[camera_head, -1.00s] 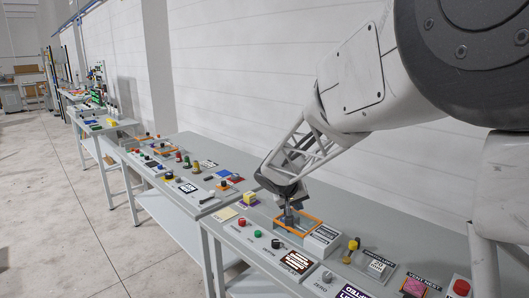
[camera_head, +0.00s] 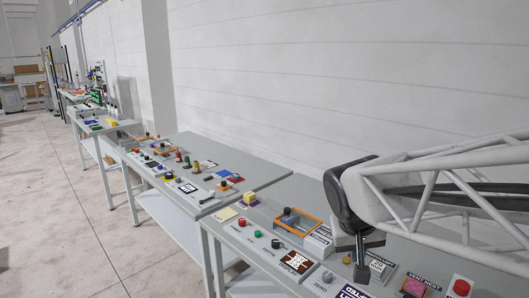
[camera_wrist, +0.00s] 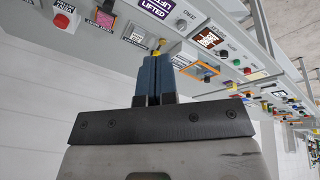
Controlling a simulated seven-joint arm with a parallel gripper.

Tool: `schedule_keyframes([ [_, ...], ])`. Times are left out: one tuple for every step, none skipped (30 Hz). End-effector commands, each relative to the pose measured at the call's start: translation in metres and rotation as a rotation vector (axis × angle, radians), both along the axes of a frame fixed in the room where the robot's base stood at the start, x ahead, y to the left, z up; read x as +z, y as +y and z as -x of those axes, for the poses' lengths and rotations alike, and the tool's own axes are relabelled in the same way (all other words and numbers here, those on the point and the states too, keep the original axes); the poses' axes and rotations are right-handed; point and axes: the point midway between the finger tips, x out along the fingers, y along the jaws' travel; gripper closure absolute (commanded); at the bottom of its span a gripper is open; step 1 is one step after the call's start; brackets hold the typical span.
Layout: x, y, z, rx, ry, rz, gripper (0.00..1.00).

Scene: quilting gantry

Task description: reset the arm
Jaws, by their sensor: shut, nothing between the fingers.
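My gripper (camera_head: 360,267) hangs over the front right part of the near grey table (camera_head: 260,207), in front of the yellow knob. In the wrist view my gripper (camera_wrist: 155,62) shows its two blue fingers shut together, with nothing between them. The orange-framed panel (camera_head: 304,239) with a dark knob (camera_head: 287,216) stands to the left of my gripper, apart from it. Part of the table behind my arm is hidden.
A red button (camera_head: 461,287) and a pink panel (camera_head: 415,285) lie to the right. A red knob (camera_head: 242,222), green knob (camera_head: 257,233) and black knob (camera_head: 276,243) line the front. A yellow block (camera_head: 249,198) sits at the left. The white wall (camera_head: 350,80) stands behind.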

Motion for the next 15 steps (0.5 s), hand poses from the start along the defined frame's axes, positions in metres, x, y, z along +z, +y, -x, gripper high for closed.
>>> schedule_keyframes([
  [0.001, -0.002, 0.016, -0.001, 0.001, -0.018, 1.0],
  [0.0, -0.002, 0.025, -0.001, 0.004, -0.028, 1.0],
  [-0.001, -0.003, 0.037, 0.002, 0.006, -0.043, 1.0],
  [-0.001, -0.002, 0.045, 0.003, 0.007, -0.054, 1.0],
  [-0.002, -0.002, 0.053, 0.006, 0.008, -0.065, 1.0],
  [-0.004, -0.002, 0.065, 0.008, 0.01, -0.08, 1.0],
  [-0.005, -0.002, 0.072, 0.01, 0.011, -0.09, 1.0],
  [-0.006, -0.002, 0.08, 0.012, 0.012, -0.101, 1.0],
  [-0.007, -0.001, 0.09, 0.015, 0.013, -0.115, 1.0],
  [-0.008, -0.001, 0.096, 0.017, 0.013, -0.124, 1.0],
  [-0.01, 0.0, 0.102, 0.02, 0.014, -0.132, 1.0],
  [-0.011, 0.001, 0.109, 0.022, 0.013, -0.143, 1.0],
  [-0.012, 0.001, 0.114, 0.024, 0.013, -0.15, 1.0],
  [-0.013, 0.002, 0.118, 0.026, 0.013, -0.156, 1.0],
  [-0.014, 0.002, 0.123, 0.028, 0.012, -0.164, 1.0],
])
